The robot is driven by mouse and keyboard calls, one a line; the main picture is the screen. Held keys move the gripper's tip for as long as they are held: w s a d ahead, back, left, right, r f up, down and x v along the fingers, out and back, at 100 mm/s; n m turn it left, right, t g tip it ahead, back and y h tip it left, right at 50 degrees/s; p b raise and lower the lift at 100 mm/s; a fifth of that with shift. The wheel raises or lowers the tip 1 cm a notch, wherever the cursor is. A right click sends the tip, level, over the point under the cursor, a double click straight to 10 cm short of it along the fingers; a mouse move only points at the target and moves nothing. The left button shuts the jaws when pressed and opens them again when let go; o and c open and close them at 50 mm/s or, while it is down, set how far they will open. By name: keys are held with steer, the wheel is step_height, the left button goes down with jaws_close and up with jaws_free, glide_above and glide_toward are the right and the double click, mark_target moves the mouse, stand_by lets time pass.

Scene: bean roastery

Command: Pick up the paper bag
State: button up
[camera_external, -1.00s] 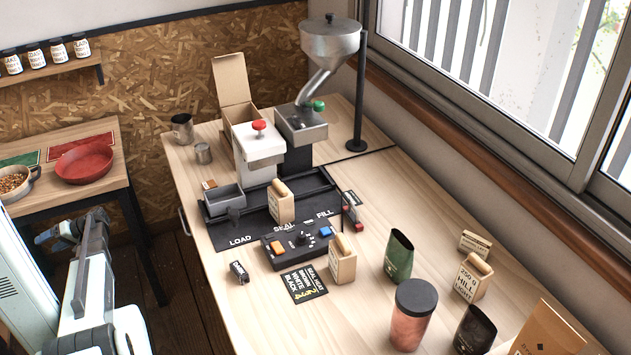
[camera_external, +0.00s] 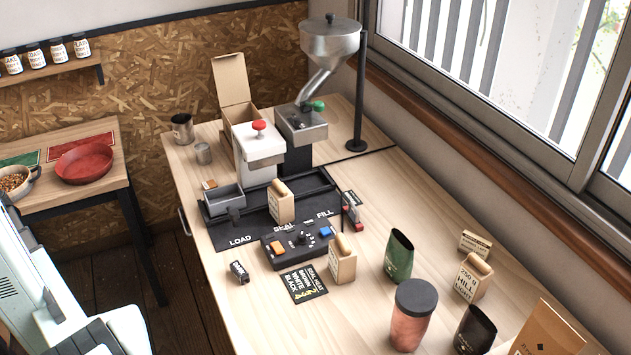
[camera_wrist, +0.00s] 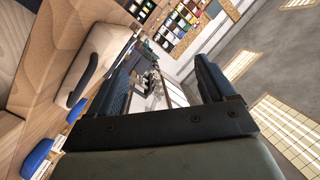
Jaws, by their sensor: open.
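A brown kraft paper bag (camera_external: 548,332) with a dark diamond mark stands at the bottom right corner of the bench in the external view, partly cut off by the frame. My gripper (camera_wrist: 165,75) shows in the wrist view with its two dark fingers spread apart and nothing between them. The gripper is not visible in the external view, where only white parts of my arm show at the lower left, far from the bag. I cannot make out the paper bag in the wrist view.
A control box (camera_external: 297,247) and hopper machine (camera_external: 330,45) stand farther back.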

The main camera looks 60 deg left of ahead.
steer(key=w+a+r+m+t+y, duration=0.1)
steer(key=w+a+r+y, duration=0.1)
steer(key=w, duration=0.7)
steer(key=w+a+r+m+y, duration=0.1)
steer(key=w+a+r+y, duration=0.15)
steer(key=w, duration=0.65)
steer(key=w+a+r+m+t+y, duration=0.1)
steer(key=w+a+r, duration=0.1)
steer(key=w, duration=0.7)
steer(key=w+d+r+m+t+y, duration=0.1)
steer(key=w+r+m+t+y, duration=0.1)
steer(key=w, duration=1.1)
steer(key=w+d+r+m+t+y, duration=0.1)
steer(key=w+d+r+y, duration=0.15)
steer(key=w, duration=0.95)
steer(key=m+t+h, duration=0.1)
steer(key=m+t, duration=0.5)
steer(key=t, duration=0.5)
glide_toward(279, 185)
steer(key=shift+h, duration=0.3)
steer(key=x, duration=0.7)
steer(key=shift+a+f, duration=0.15)
steer(key=shift+a, duration=0.1)
steer(key=shift+x, duration=2.85)
